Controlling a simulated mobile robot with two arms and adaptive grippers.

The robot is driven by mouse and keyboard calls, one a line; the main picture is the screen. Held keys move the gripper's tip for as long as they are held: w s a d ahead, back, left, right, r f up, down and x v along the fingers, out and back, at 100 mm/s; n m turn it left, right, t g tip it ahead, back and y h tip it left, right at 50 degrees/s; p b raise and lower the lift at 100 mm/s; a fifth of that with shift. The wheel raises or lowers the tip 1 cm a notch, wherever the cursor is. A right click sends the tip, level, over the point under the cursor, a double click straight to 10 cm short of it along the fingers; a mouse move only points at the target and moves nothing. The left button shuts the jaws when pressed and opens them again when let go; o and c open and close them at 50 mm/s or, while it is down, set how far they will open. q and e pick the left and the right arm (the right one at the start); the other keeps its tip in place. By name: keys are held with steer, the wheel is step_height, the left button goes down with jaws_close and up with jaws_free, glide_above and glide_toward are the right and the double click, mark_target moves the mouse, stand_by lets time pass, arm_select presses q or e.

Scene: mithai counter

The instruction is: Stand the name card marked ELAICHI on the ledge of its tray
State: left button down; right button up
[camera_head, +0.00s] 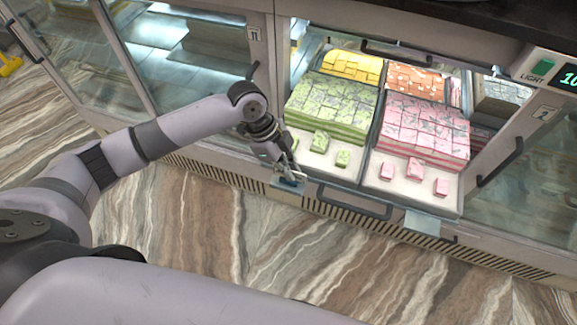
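My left gripper (288,174) points down at the front left corner of the tray of green sweets (312,158). A small dark blue piece shows just below its fingertips, over a pale grey plate (287,192) on the case's front edge. Whether the fingers hold that piece is too small to tell. No lettering reading ELAICHI can be made out. The tray of pink sweets (397,192) stands to the right of the green one, with a similar pale plate (421,222) at its front edge. My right gripper is not in view.
Yellow sweets (352,66) and orange sweets (414,79) lie behind. A dark handle (352,201) juts from the case front between the plates. Glass doors (190,62) flank the opening. A lit display unit (546,72) is at upper right. The marbled floor in front is clear.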

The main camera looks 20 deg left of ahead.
arm_select(q)
steer(key=c, duration=1.7)
jaws_free()
steer(key=v, duration=1.2)
steer(key=shift+d, duration=0.1)
